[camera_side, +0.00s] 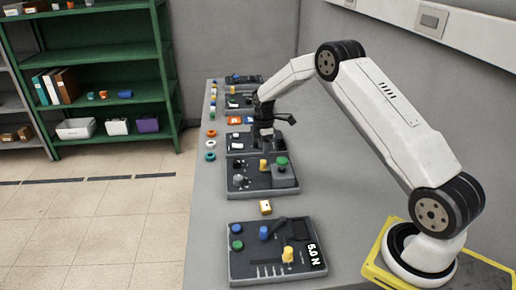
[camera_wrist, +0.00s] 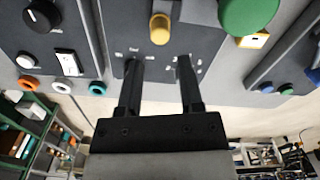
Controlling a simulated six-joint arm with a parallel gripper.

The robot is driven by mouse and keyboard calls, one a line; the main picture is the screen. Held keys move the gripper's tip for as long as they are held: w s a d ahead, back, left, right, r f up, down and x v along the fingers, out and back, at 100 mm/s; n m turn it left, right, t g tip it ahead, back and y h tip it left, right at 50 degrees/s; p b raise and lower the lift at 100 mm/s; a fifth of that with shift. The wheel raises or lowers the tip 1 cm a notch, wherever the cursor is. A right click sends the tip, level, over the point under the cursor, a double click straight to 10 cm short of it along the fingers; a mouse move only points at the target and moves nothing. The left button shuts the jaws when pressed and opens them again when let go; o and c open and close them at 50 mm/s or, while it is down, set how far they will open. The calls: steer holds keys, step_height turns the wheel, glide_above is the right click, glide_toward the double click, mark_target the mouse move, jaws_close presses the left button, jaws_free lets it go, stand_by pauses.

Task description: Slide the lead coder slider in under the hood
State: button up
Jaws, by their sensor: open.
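My gripper (camera_side: 263,142) is low over the far end of the panel (camera_side: 242,187) in the middle of the bench. In the wrist view its two dark fingers (camera_wrist: 160,62) are apart with nothing between them. A yellow round-ended knob (camera_wrist: 160,29) stands on the dark panel just beyond the fingertips, roughly in line with the gap. It seems to be the yellow peg (camera_side: 263,165) in the side view, beside a grey block with a green cap (camera_side: 281,161). I cannot tell for certain which part is the lead coder slider, and no hood is clearly recognisable.
A nearer panel marked 5.0 N (camera_side: 312,254) carries blue, green and yellow knobs. A small yellow block (camera_side: 265,207) lies between the panels. Several coloured rings, including a teal one (camera_side: 210,156), line the bench's left edge. More panels stand farther back.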

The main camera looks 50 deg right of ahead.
mark_target(263, 161)
steer(key=shift+f, duration=3.75)
jaws_close()
